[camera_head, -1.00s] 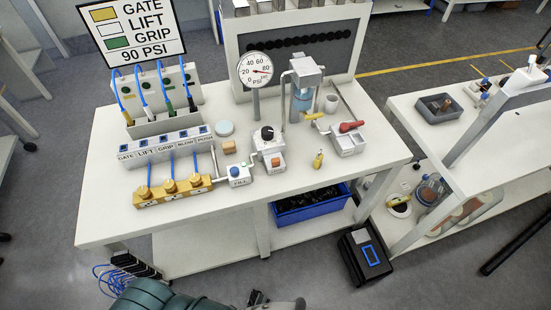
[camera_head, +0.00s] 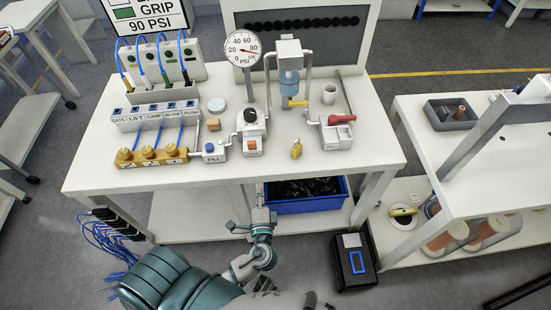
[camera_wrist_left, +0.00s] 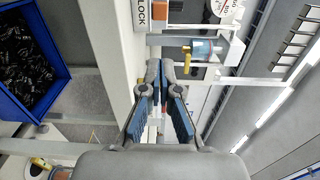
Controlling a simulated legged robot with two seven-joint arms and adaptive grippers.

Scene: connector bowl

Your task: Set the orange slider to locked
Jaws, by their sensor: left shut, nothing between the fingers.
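The orange slider (camera_head: 252,146) sits on the front of a small white block (camera_head: 250,131) with a black knob, near the table's front edge. It also shows at the top of the left wrist view (camera_wrist_left: 158,11), beside a label reading LOCK. Its exact setting is too small to tell. My left gripper (camera_head: 260,192) is in front of the table's edge, below and apart from the slider. In the left wrist view its fingers (camera_wrist_left: 166,75) are together with nothing between them. My right gripper is not in view.
A pressure gauge (camera_head: 243,48) stands behind the block. A FILL box (camera_head: 214,150) is at its left and a small yellow padlock (camera_head: 296,150) at its right. A blue bin (camera_head: 305,195) is under the table. The white table front (camera_head: 340,165) is clear at right.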

